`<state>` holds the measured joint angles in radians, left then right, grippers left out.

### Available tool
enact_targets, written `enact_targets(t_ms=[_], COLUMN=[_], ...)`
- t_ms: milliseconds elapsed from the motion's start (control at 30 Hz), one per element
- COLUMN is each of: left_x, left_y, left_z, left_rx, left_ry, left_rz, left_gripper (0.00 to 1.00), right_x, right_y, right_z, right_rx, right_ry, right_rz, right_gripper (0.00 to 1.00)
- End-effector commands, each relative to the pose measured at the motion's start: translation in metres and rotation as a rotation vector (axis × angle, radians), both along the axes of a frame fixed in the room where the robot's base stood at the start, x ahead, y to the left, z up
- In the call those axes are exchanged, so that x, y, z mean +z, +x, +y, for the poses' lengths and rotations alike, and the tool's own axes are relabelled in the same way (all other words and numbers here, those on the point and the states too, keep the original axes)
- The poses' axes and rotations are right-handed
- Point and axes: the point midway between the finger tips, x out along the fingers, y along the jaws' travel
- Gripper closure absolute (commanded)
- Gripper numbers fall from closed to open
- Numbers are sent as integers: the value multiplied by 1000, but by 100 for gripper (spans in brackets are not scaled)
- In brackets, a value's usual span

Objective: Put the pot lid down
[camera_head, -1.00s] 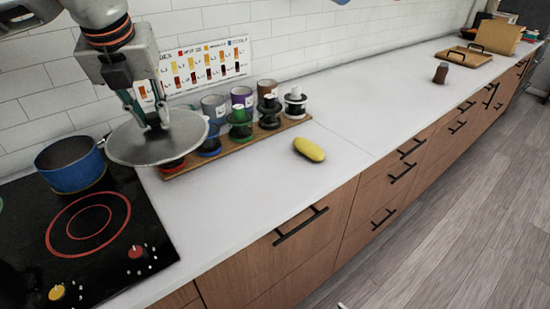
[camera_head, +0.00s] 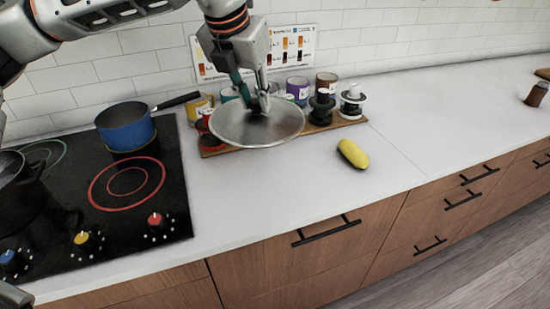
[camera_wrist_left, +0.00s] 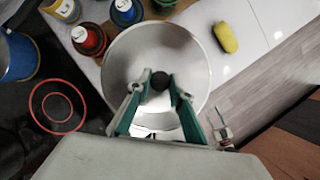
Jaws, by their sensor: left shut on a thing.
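The pot lid (camera_head: 240,132) is a round grey metal disc. My left gripper (camera_head: 259,104) is shut on its knob from above and holds it over the counter, in front of the spice rack. The lid looks roughly level, slightly tilted toward the head camera. In the left wrist view the lid (camera_wrist_left: 128,62) lies below the fingers (camera_wrist_left: 160,88), with the dark knob between them. I cannot tell the exact gap between lid and counter. My right gripper is not in view.
A blue pot (camera_head: 126,128) stands on the black cooktop (camera_head: 160,215) at the left. A wooden rack (camera_head: 346,122) with several jars is behind the lid. A yellow sponge-like thing (camera_head: 353,154) lies to the right. The white counter (camera_head: 270,195) in front is clear.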

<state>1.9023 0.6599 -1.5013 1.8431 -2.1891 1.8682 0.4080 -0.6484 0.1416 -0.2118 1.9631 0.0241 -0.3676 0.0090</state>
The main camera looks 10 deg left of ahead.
Motion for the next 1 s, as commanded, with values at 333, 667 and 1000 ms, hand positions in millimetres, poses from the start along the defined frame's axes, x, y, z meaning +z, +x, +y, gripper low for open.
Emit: enact_targets(t_ms=[333,667,1000], left_x=[-87,-125,-165], left_y=[0,1,0], left_z=[0,0,0], left_rx=[0,2,1], left_ry=[-1,-1,0], left_rz=[2,-2,0], left_gripper=[100,100,100], right_x=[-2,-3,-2], right_y=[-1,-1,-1], right_z=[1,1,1], right_rx=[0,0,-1], right_ry=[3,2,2], right_rz=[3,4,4], right_gripper=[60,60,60])
